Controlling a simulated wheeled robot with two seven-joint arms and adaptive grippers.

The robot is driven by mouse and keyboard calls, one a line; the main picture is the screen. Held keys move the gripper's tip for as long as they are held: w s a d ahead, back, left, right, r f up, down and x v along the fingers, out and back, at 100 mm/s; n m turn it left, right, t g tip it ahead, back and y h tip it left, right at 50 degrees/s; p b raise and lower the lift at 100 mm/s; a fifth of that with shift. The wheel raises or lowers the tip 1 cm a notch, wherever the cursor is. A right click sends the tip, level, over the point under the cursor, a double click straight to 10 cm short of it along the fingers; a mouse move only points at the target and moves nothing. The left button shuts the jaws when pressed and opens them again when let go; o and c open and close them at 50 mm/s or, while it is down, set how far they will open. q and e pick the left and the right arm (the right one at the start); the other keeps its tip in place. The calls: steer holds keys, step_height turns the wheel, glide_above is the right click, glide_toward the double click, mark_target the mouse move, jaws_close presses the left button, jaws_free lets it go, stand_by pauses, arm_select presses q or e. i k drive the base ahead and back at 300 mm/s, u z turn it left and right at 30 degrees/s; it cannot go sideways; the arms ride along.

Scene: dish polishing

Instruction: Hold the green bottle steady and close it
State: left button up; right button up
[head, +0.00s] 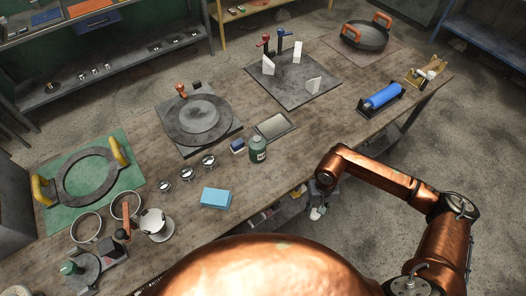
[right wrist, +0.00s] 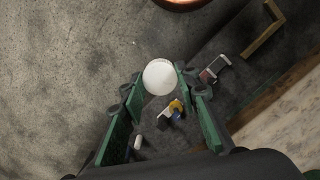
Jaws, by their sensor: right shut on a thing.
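The green bottle (head: 258,150) stands upright on the workbench, near its front edge, in the head view. A pale patch shows on its side; whether its mouth is open is too small to tell. My right gripper (head: 318,208) is beyond the bench's front edge, to the right of the bottle and apart from it. In the right wrist view its green-padded fingers (right wrist: 160,84) are shut on a round white cap (right wrist: 160,74). My left gripper is not in view.
A light blue block (head: 215,197), a small dark blue item (head: 237,146) and a grey tray (head: 273,126) lie near the bottle. Several small shiny cups (head: 187,174) stand to its left. A blue roller (head: 381,97) is at the right. The bench front right of the bottle is clear.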

mark_target(258, 144)
steer(key=z, duration=2.35)
steer(key=i, duration=3.05)
steer(key=u, duration=4.65)
